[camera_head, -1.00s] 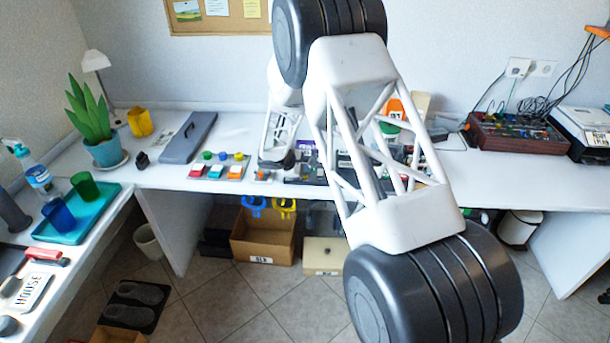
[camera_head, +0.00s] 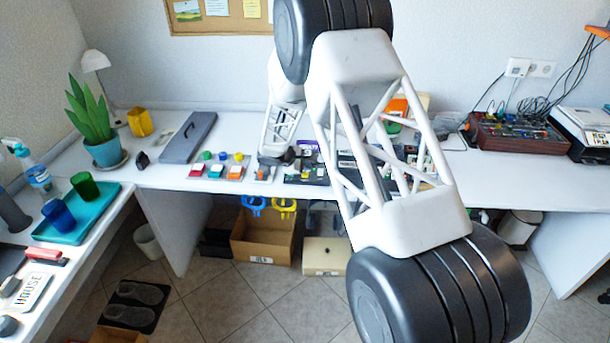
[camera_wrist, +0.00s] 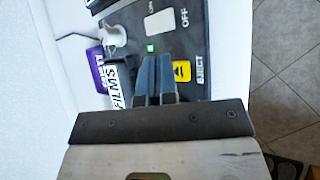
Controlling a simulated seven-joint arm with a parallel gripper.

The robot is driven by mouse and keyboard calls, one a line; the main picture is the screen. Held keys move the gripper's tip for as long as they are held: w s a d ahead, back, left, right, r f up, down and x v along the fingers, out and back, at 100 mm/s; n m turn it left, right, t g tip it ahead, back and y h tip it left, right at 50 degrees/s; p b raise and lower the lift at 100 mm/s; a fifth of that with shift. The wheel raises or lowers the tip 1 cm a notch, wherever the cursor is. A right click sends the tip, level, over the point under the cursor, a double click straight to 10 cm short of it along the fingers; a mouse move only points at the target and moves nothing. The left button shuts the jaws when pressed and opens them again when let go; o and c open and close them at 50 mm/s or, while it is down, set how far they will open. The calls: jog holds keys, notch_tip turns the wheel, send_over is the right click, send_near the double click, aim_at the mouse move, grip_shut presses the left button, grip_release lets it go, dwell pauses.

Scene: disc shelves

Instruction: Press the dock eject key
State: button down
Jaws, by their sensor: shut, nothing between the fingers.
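The dock (camera_head: 318,178) is a dark flat unit on the desk, partly hidden behind my arm in the head view. In the wrist view the dock panel (camera_wrist: 205,55) carries a yellow eject key (camera_wrist: 182,71) with a dark arrow mark and the word EJECT printed beside it. My gripper (camera_wrist: 155,62) is shut and empty over the panel. Its fingertips are just left of the yellow key in the wrist view; I cannot tell whether they touch the panel. In the head view the fingers are too small and covered to make out.
A white switch (camera_wrist: 160,22) marked ON and OFF and a small green light (camera_wrist: 151,47) share the panel. A box labelled FILMS (camera_wrist: 116,84) and a white cup-like thing (camera_wrist: 114,34) lie to the left. Coloured button blocks (camera_head: 216,171) stand left of the dock.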

aim_at(306, 176)
jog(key=shift+r, duration=0.15)
jog(key=shift+r, duration=2.4)
jog(key=shift+s+d+r, duration=0.15)
jog(key=shift+d+r, duration=0.1)
jog(key=shift+r, duration=0.1)
jog(key=s+d+r+m+g+y, duration=0.15)
jog(key=s+d+r+m, duration=0.25)
jog(key=s+d+r, duration=0.7)
jog(key=s+d+r+m+g+y, duration=0.15)
jog(key=s+d+r+m, duration=0.35)
jog(key=s+d+r, duration=0.6)
jog(key=s+d+r+m+y, duration=0.1)
jog(key=s+m, duration=0.1)
jog(key=s, duration=1)
jog(key=s+d+r+m+y, duration=0.1)
jog(key=s+r+m+y, duration=0.1)
jog(key=s, duration=0.9)
jog(key=s+d+r+m+y, duration=0.1)
jog(key=s+d+r+m, duration=0.1)
jog(key=s, duration=1)
jog(key=shift+s+r+m, duration=0.25)
jog(key=shift+s+m, duration=0.05)
jog(key=shift+m, duration=0.4)
